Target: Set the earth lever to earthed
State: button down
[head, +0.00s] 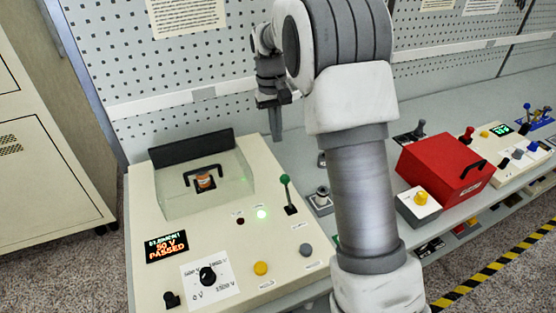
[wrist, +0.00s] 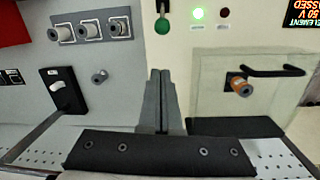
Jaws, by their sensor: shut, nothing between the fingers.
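A lever with a green knob (head: 284,180) stands at the right side of the cream test panel (head: 150,240). Its stem rises from a dark slot, with the knob toward the back. Its label is too small to read. The green knob also shows at the top of the wrist view (wrist: 162,25), ahead of the fingertips and apart from them. My gripper (head: 276,132) is above the back of the bench, behind the panel, fingers pointing down. In the wrist view my gripper (wrist: 160,75) has its fingers together and holds nothing.
A clear cover with a black handle (head: 203,171) encloses an orange spindle (head: 205,181). A green lamp (head: 262,213) is lit; the display (head: 166,246) reads 50 V PASSED. A black switch box (wrist: 63,90) and grey spindles (wrist: 90,32) stand beside the panel. A red box (head: 440,165) is farther right.

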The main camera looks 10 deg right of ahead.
aim_at(287, 192)
jog(key=shift+w+f+g, duration=0.3)
jog(key=shift+w+f, duration=0.8)
jog(key=shift+f, duration=0.15)
jog(key=f, duration=0.3)
jog(key=s+f, duration=0.1)
jog(key=f, duration=0.3)
jog(key=f+p, duration=0.1)
jog(key=f, duration=0.2)
jog(key=shift+s+d+f, duration=0.15)
jog(key=shift+s+d, duration=0.05)
jog(key=shift+d, duration=0.15)
jog(key=s+r, duration=0.1)
jog(key=s+r+p, duration=0.1)
jog(key=shift+s, duration=0.7)
